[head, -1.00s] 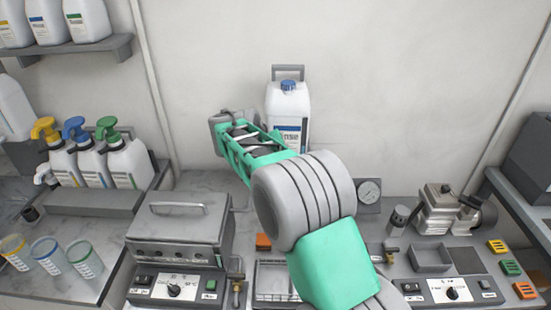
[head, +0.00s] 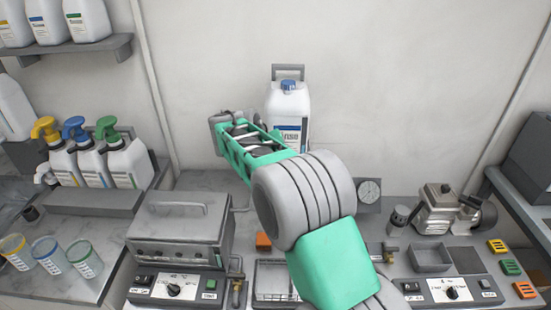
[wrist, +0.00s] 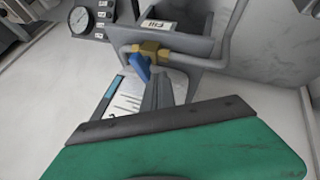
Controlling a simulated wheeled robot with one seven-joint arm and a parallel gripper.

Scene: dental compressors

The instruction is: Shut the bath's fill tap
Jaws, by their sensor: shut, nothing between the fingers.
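The fill tap (wrist: 150,50) shows in the wrist view as a brass valve on a grey pipe, under a plate (wrist: 156,25) that seems to read "Fill". Its blue lever (wrist: 140,68) hangs at a slant from the left side of the brass body. My gripper (wrist: 160,78) is shut and empty, with its dark fingertips just right of the lever's lower end. I cannot tell whether they touch it. In the head view my arm crosses the middle of the bench, and I cannot make out the blue lever there.
In the head view a lidded grey bath (head: 180,235) stands left of my arm. A white jug (head: 288,105) stands behind it.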

